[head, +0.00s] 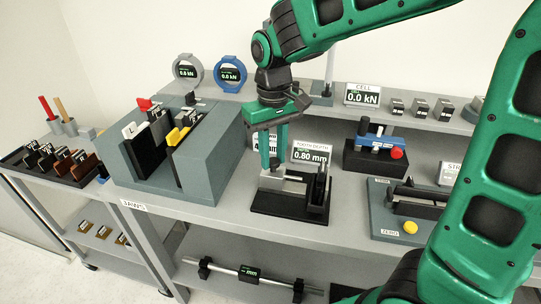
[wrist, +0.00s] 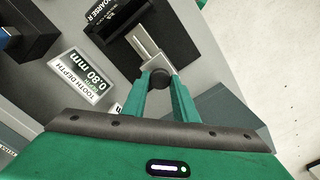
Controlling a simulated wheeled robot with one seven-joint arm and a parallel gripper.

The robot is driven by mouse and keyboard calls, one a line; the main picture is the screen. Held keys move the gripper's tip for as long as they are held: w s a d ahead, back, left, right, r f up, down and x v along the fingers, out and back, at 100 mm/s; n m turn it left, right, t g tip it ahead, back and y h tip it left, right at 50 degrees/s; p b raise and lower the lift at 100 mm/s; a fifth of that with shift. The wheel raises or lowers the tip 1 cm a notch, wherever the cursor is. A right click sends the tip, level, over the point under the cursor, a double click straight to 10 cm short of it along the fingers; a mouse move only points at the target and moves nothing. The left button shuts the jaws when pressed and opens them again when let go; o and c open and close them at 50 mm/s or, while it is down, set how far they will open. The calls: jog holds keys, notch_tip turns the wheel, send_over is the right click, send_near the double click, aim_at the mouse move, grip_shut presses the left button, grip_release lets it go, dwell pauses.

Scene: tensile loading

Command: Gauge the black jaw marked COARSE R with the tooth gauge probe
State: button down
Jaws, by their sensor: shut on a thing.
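My gripper (head: 273,164) points down over the tooth depth station, and its green fingers are closed on the dark round knob of the tooth gauge probe (wrist: 159,82). A pale metal piece (wrist: 146,45) lies just beyond the fingertips in the wrist view. The black jaw marked COARSE R (wrist: 117,14) stands on the station's black base (head: 290,206), to the right of the metal block (head: 284,186) in the head view. The display (head: 312,153) reads TOOTH DEPTH 0.80 mm. I cannot tell whether the probe tip touches the jaw.
A large grey fixture (head: 215,150) holding jaws stands left of the station. A blue-and-black device (head: 376,150) and a grey plate with a yellow button (head: 410,227) stand to the right. A dark rack (head: 62,165) with brown blocks is at far left.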

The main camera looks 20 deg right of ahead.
jog(key=c, duration=1.4)
grip_release()
jog(key=shift+w+a+r, duration=0.1)
jog(key=shift+w+a, duration=0.05)
jog(key=shift+a, duration=0.1)
jog(key=shift+d, duration=0.1)
notch_tip(320, 180, up, 11)
jog(key=shift+f, duration=0.2)
jog(key=s+d+f+m, duration=0.4)
jog(key=s+d, duration=0.3)
jog(key=d, duration=0.4)
jog(key=s+d+f+m, duration=0.35)
jog(key=s+d, duration=0.45)
jog(key=d, duration=0.3)
jog(key=s+d+f, duration=0.1)
jog(key=s, duration=0.1)
jog(key=s+d+f+m, duration=0.1)
jog(key=s+f, duration=0.1)
jog(key=s, duration=0.1)
jog(key=s+d+f+m, duration=0.1)
jog(key=s, duration=0.2)
jog(key=shift+d+f, duration=0.25)
jog(key=shift+d, duration=0.05)
